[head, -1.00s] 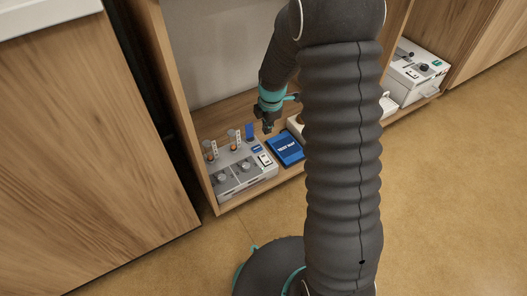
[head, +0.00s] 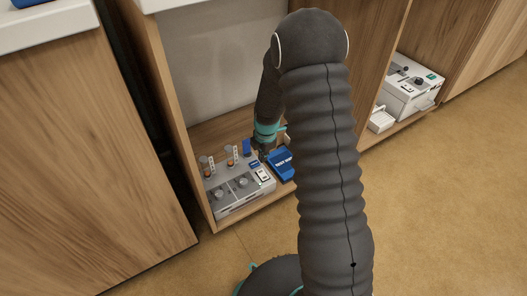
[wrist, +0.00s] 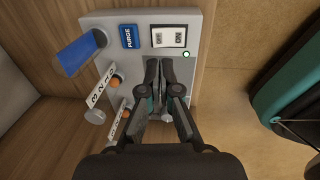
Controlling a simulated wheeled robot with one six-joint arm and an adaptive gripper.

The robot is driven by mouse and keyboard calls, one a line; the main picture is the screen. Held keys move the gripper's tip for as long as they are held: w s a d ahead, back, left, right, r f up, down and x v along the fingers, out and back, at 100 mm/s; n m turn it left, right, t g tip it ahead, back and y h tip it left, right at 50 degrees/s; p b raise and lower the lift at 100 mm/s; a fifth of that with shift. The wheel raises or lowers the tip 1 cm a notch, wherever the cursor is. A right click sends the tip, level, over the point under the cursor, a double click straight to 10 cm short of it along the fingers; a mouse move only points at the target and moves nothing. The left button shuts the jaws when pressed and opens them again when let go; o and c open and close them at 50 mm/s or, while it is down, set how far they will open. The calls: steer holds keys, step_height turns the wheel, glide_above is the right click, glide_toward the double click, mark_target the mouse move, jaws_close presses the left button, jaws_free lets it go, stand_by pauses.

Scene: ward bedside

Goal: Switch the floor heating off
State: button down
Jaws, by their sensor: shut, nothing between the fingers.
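A grey floor-heating unit (head: 232,205) with knobs and flow gauges sits low in the open wooden cabinet. In the wrist view its panel (wrist: 208,20) carries a white rocker switch (wrist: 168,36) marked OFF on the left and ON on the right. A small lamp (wrist: 186,54) beside the switch glows pale green. A blue PURGE button (wrist: 128,36) is just left of the switch. My gripper (wrist: 160,64) is shut and empty over the panel, its fingertips just below the switch in the picture. I cannot tell whether they touch the panel.
A blue lever (wrist: 78,53) and number strips with orange markers (wrist: 117,81) stand left of my gripper. A blue lettered pad (head: 282,165) lies right of the unit. A white device (head: 412,90) stands in the right bay. The cabinet side wall (head: 170,120) is close on the left.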

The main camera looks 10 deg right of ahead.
mark_target(262, 172)
steer(key=f, duration=0.5)
steer(key=w+f, duration=0.1)
steer(key=f, duration=0.2)
steer(key=shift+a+b, duration=0.15)
steer(key=shift+b, duration=0.25)
